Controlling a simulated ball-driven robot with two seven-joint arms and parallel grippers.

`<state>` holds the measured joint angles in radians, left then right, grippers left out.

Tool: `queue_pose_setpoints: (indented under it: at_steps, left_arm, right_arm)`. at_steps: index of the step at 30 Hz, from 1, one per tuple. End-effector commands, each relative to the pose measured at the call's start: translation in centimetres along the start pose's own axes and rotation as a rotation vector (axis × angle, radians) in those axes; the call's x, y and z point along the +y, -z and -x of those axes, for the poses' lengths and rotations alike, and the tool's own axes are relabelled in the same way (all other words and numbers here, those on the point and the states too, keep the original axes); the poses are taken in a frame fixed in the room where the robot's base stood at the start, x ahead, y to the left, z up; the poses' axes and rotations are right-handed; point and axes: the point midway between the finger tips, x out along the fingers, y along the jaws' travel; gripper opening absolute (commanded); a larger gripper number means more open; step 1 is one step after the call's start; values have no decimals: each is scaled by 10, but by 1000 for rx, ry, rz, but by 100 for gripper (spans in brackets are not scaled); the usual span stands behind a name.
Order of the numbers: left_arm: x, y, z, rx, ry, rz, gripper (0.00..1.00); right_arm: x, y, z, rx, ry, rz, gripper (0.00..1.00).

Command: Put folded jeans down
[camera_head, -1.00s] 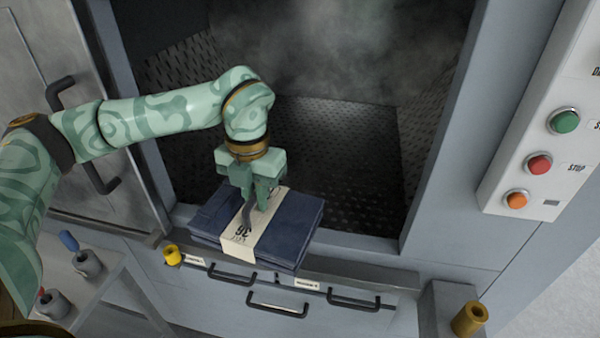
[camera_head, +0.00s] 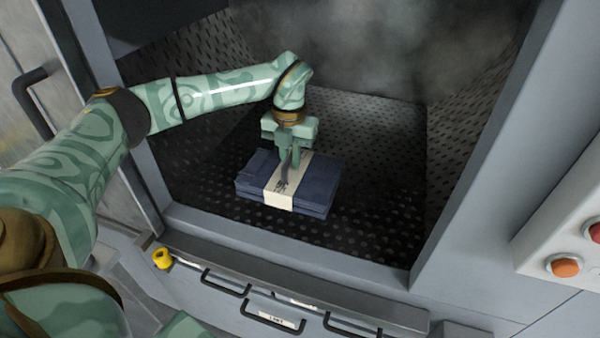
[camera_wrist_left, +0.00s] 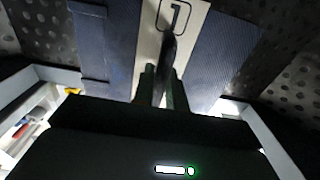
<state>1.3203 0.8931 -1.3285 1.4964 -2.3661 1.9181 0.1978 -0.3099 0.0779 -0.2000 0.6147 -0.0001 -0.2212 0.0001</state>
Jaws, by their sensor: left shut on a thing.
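The folded jeans (camera_head: 318,182) are a dark blue stack with a pale paper band (camera_head: 284,190) around the middle. They are inside the open washer chamber (camera_head: 385,215), over its perforated dark floor. My left gripper (camera_head: 289,170) comes down from above and is shut at the banded middle of the stack. In the left wrist view the jeans (camera_wrist_left: 222,50) and band (camera_wrist_left: 150,45) lie just beyond the fingers (camera_wrist_left: 160,85). I cannot tell whether the stack touches the floor. My right gripper is not in view.
The chamber's front sill (camera_head: 290,262) and side frames bound the opening. Drawer handles (camera_head: 272,318) and a yellow knob (camera_head: 162,258) are below it. A control panel with an orange button (camera_head: 565,266) is at right. Bare floor lies right of the jeans; haze hangs behind.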

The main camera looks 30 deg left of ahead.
Motion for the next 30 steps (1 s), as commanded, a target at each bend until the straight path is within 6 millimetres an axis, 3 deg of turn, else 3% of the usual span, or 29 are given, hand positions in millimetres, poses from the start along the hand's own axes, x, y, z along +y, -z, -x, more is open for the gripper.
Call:
queue_pose_setpoints:
  at_steps: [1, 6, 11, 18, 28, 29, 30]
  left_arm:
    - [-3, -8, -12, 3, 1, 1, 0]
    - [-7, -25, -32, 0, 1, 0, 0]
    - [-8, -32, -40, -1, 0, 1, 0]
    - [-9, -32, -72, 1, 0, 0, 0]
    - [-8, -33, -74, -1, 0, 0, 0]
    - [-8, -32, -75, 0, -1, 0, 19]
    - [-8, -32, -74, 0, -1, 0, 30]
  right_arm:
    - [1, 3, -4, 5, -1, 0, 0]
    - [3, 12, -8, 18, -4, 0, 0]
    - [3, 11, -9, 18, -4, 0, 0]
    - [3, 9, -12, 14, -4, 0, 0]
    - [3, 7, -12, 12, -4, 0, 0]
    - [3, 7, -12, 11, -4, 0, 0]
    - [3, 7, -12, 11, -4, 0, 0]
